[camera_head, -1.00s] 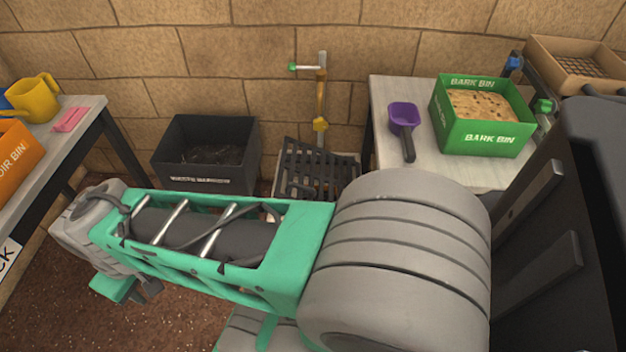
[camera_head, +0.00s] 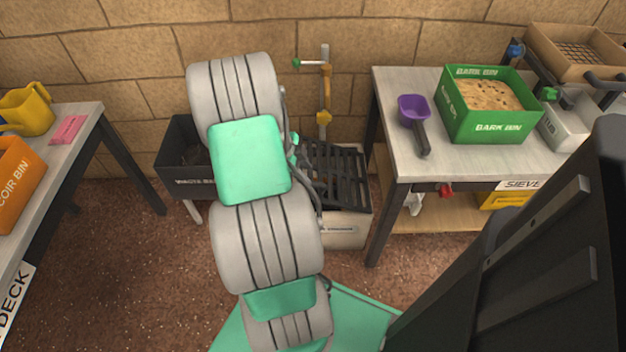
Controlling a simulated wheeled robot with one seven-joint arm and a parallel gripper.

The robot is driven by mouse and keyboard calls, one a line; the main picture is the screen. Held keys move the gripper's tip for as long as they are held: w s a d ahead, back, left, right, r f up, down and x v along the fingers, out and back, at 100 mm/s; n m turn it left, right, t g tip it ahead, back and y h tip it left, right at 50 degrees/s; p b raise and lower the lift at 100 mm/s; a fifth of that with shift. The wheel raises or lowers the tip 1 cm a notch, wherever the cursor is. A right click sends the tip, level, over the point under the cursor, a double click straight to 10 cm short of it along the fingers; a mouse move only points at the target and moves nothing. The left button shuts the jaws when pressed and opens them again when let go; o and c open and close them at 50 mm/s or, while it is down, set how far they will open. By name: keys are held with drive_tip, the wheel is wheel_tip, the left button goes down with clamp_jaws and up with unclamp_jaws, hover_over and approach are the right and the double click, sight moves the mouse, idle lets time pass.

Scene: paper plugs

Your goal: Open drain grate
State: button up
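The drain grate (camera_head: 345,178), dark with parallel bars, lies on top of a pale basin (camera_head: 345,232) below the brass standpipe at the wall. Its left part is hidden behind my arm, so I cannot tell if that edge is raised. My gripper is mostly hidden behind my arm. Only small green and dark parts (camera_head: 296,150) show, close to the grate's left side. I cannot see both fingertips or whether they touch the grate.
The standpipe (camera_head: 325,95) rises behind the grate. A black waste bin (camera_head: 178,165) is partly behind my arm. A right-hand table (camera_head: 440,165) holds a purple scoop (camera_head: 413,110) and green bark bin (camera_head: 490,128). Brown floor (camera_head: 130,260) is open at left.

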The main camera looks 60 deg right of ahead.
sight(314, 182)
drive_tip(key=b+x, duration=0.1)
drive_tip(key=x, duration=0.6)
drive_tip(key=shift+w+b, duration=0.15)
drive_tip(key=shift+b, duration=0.25)
clamp_jaws()
idle(0.8)
